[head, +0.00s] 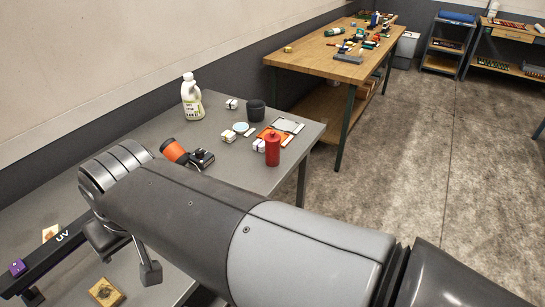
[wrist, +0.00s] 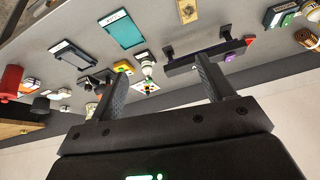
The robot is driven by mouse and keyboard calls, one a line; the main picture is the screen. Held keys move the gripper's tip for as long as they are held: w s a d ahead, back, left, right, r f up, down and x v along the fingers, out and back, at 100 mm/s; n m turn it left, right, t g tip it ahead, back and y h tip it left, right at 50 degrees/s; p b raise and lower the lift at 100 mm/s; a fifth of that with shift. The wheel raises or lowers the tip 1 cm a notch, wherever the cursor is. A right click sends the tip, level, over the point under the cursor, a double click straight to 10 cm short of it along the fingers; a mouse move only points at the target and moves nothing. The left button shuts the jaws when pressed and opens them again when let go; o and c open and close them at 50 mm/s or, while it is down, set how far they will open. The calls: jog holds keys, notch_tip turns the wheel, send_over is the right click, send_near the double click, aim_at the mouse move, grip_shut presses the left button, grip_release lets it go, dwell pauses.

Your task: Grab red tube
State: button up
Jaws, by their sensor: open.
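A red tube (head: 272,149), a cylinder with a narrower cap, stands upright near the right end of the grey table (head: 225,180) in the head view. In the wrist view a red cylinder (wrist: 10,80), which looks like the same tube, shows at the far left edge, partly cut off. My gripper (wrist: 164,62) is open, with nothing between its fingers. It is well apart from the red tube, over the nearer part of the table. In the head view my arm hides much of the gripper and the table's front.
A white bottle (head: 192,98) stands behind. A black UV bar (head: 50,250) lies at lower left. A wooden bench (head: 320,68) stands beyond; the floor at right is clear.

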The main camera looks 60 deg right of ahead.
jog(key=w+d+r+m+g, duration=0.2)
jog(key=w+d+r+m, duration=0.2)
jog(key=w+d+m, duration=0.75)
jog(key=m+g, duration=0.3)
jog(key=m, duration=2)
send_over(273, 136)
jog(key=shift+n, duration=0.25)
jog(key=f, duration=1.2)
jog(key=shift+d+f, duration=0.2)
jog(key=shift+d, duration=0.2)
jog(key=shift+d+f, duration=0.15)
jog(key=shift+f, duration=0.2)
notch_tip(273, 136, down, 5)
jog(key=shift+r, duration=0.15)
jog(key=f, duration=0.5)
jog(key=shift+w+a+f, duration=0.2)
jog(key=shift+a+f, duration=0.1)
jog(key=shift+a, duration=0.1)
